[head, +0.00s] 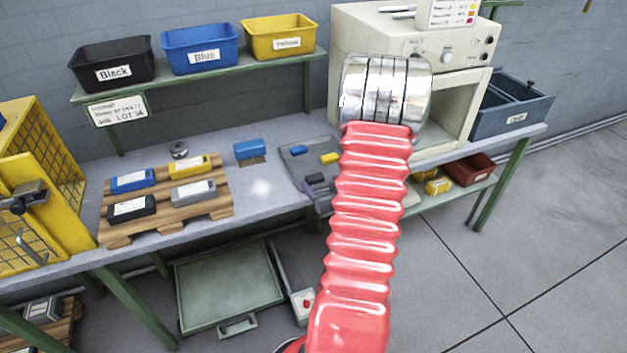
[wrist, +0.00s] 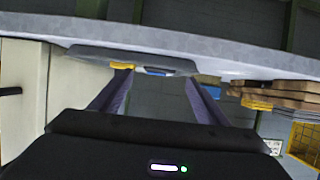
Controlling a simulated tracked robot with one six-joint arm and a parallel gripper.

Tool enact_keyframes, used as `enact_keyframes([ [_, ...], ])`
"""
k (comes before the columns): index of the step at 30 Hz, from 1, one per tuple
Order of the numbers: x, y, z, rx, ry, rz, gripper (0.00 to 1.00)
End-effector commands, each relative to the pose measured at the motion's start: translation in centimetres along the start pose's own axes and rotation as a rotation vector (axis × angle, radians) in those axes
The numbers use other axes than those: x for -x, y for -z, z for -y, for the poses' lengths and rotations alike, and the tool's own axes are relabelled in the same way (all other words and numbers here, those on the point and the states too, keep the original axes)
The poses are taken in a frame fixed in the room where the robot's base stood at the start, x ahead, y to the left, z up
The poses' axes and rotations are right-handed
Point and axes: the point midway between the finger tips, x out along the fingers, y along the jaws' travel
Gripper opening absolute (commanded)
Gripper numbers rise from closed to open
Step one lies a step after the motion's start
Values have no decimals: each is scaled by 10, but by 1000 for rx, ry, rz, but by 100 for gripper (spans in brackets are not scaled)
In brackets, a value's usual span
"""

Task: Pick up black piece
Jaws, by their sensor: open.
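On the grey tray (head: 296,168) in the head view lie a small dark piece, which looks like the black piece (head: 315,179), a blue piece (head: 298,150) and a yellow piece (head: 329,158). My red arm covers the tray's right side. A larger black block with a white label (head: 131,209) lies on the wooden pallet (head: 215,206). My gripper (wrist: 157,80) is open in the wrist view, its two fingers apart with nothing between them. The wrist picture looks upside down; the tray (wrist: 140,55) shows beyond the fingertips. I cannot make out the black piece there.
Bins labelled Black (head: 112,62), Blue (head: 200,48) and yellow (head: 278,37) stand on the shelf. A beige machine (head: 345,50) is behind my arm. A blue brush (head: 250,150) lies between pallet and tray. A yellow cage (head: 60,180) bounds the left.

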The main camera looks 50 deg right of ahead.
Motion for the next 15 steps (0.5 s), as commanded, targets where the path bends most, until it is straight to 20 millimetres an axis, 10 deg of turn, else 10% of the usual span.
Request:
enact_keyframes([
  [15,-13,1,0,0,1,0,69],
])
